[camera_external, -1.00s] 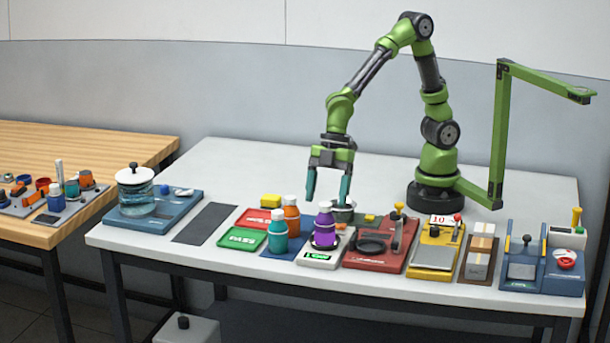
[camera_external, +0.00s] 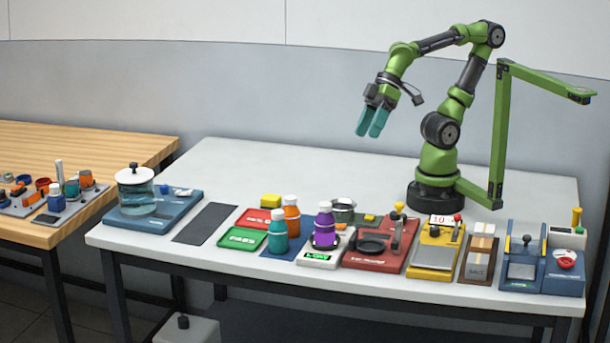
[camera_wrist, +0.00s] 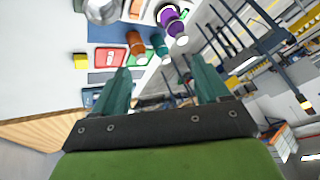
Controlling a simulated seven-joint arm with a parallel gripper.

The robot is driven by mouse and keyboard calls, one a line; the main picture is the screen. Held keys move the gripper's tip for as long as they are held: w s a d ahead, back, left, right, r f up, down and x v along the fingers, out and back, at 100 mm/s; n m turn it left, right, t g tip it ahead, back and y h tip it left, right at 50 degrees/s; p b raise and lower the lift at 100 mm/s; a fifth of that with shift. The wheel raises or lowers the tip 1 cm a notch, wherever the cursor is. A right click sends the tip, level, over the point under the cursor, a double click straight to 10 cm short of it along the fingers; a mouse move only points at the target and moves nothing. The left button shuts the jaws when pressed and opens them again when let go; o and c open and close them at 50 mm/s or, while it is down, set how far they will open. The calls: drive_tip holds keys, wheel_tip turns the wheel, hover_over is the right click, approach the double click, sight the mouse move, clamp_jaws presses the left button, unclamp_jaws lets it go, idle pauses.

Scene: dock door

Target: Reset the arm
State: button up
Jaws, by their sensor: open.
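My gripper (camera_external: 372,122) is raised well above the white table, in front of the back wall, with its teal fingers pointing down and to the left. The fingers are apart with nothing between them. In the wrist view my gripper (camera_wrist: 165,85) also shows two separate teal fingers, with the table tipped at the upper left. My green and black arm is bent upward over its base at the back right of the table.
A purple bottle (camera_external: 324,228) stands on a white scale (camera_external: 318,258). A teal bottle (camera_external: 278,238) and an orange bottle (camera_external: 291,215) stand beside the green tray (camera_external: 242,240) and red tray (camera_external: 255,218). A metal cup (camera_external: 343,210) sits behind. A green post (camera_external: 498,130) rises right of my arm.

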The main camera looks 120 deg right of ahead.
drive_tip(key=shift+s+d+m, duration=0.2)
drive_tip(key=shift+s+m, duration=0.5)
drive_tip(key=shift+s, duration=0.2)
